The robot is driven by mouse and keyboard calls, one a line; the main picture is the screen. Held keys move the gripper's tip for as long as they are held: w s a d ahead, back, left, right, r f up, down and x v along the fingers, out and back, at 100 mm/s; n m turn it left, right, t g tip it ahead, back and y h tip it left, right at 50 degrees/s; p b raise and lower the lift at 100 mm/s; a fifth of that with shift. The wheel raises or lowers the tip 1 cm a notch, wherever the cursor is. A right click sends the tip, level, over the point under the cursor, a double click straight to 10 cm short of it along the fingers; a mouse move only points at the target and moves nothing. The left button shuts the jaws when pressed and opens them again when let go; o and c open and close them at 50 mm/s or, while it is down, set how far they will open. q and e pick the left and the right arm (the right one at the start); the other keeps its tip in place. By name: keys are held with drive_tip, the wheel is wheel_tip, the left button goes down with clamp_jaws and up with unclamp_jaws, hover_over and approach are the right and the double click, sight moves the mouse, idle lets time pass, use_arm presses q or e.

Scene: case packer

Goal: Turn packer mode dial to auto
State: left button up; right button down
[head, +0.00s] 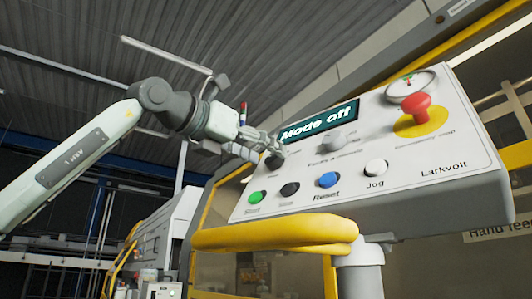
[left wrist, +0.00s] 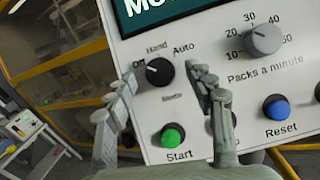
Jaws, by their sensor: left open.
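The mode dial (left wrist: 159,73) is a round black knob on the light panel, marked Off, Hand and Auto. Its white pointer line points up and left, toward Off. The display (head: 318,121) reads "Mode off". My left gripper (left wrist: 165,82) is open, with one finger on each side of the dial in the left wrist view. I cannot tell whether the fingers touch it. In the head view my left gripper (head: 262,150) is at the panel's left side, and the dial (head: 275,161) shows dark by its fingertips. My right gripper is in neither view.
Below the dial are a green Start button (left wrist: 172,136), a black button (head: 289,189), a blue Reset button (head: 328,180) and a white Jog button (head: 376,168). A grey speed knob (left wrist: 263,39) and a red emergency stop (head: 416,104) lie right. A yellow rail (head: 275,234) runs below.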

use_arm(q)
drive_tip(key=shift+w+d, duration=0.45)
drive_tip(key=shift+w, duration=0.05)
drive_tip(key=c, duration=1.2)
drive_tip(key=shift+o, duration=0.2)
